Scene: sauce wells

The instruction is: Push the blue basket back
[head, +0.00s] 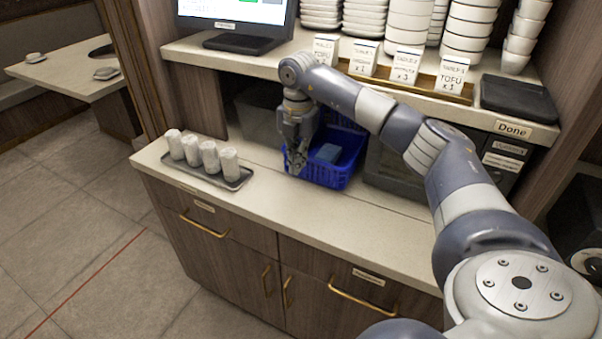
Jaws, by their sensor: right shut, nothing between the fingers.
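My right gripper (294,168) points down at the basket's front left corner. Its fingers are shut with nothing between them. The fingertips look very close to the basket's front left wall; I cannot tell whether they touch it. The gripper and wrist hide part of the basket's left side. My left gripper is not in view.
A tray (238,182) with several white rolled cups or towels (209,156) stands left of the basket. A dark appliance (397,168) stands close on the right. The shelf above holds bowls, order cards (407,64) and a monitor (236,20). The counter front (310,205) is clear.

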